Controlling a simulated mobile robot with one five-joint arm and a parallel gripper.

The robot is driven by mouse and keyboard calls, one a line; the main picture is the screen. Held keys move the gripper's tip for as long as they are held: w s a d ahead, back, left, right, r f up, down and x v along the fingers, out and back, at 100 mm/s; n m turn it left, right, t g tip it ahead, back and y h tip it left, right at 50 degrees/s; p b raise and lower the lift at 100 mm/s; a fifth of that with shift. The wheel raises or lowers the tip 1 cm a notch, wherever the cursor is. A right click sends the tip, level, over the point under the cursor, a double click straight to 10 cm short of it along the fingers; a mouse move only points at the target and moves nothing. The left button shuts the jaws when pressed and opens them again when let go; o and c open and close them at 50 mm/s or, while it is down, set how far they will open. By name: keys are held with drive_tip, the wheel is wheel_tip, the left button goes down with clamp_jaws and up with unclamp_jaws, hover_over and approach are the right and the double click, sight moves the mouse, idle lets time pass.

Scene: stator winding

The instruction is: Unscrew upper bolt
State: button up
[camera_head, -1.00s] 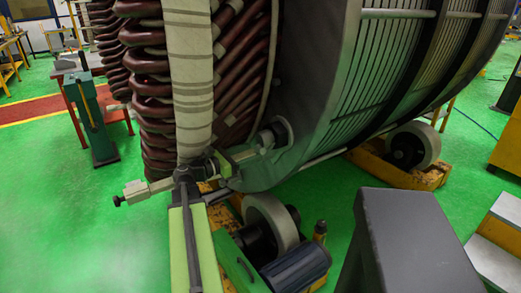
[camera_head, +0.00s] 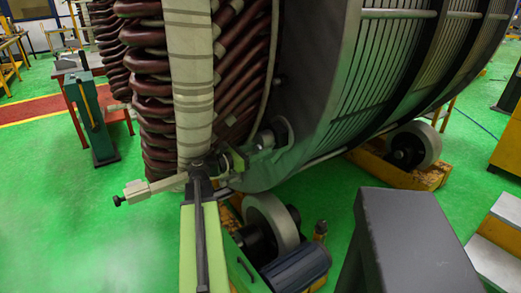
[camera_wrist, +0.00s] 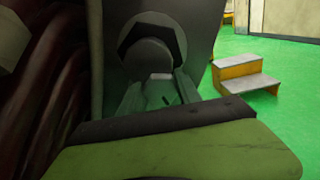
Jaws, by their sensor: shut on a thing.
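A grey bolt (camera_wrist: 149,54) with a rounded end and a dark hexagonal collar sticks out of the stator's end plate in the wrist view. The gripper is shut on the bolt; the exact contact is partly hidden behind my dark wrist edge. In the head view my gripper (camera_head: 262,141) is at the lower left of the large grey stator (camera_head: 325,110), by a round boss. Whether this bolt is the upper one cannot be told.
Dark red winding coils (camera_head: 240,70) and a pale wrapped band (camera_head: 191,80) stand close left of my gripper. A yellow roller stand with a wheel (camera_head: 272,222) is below. A dark grey block (camera_head: 415,240) is at the right front. A two-step stool (camera_wrist: 245,84) stands beyond.

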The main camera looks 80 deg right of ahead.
clamp_jaws()
drive_tip(key=shift+n, duration=0.8)
drive_tip(key=o, duration=1.1)
unclamp_jaws()
drive_tip(key=shift+o, duration=0.2)
drive_tip(key=shift+w, duration=0.1)
drive_tip(key=v, duration=1.7)
drive_tip(key=shift+a, duration=0.2)
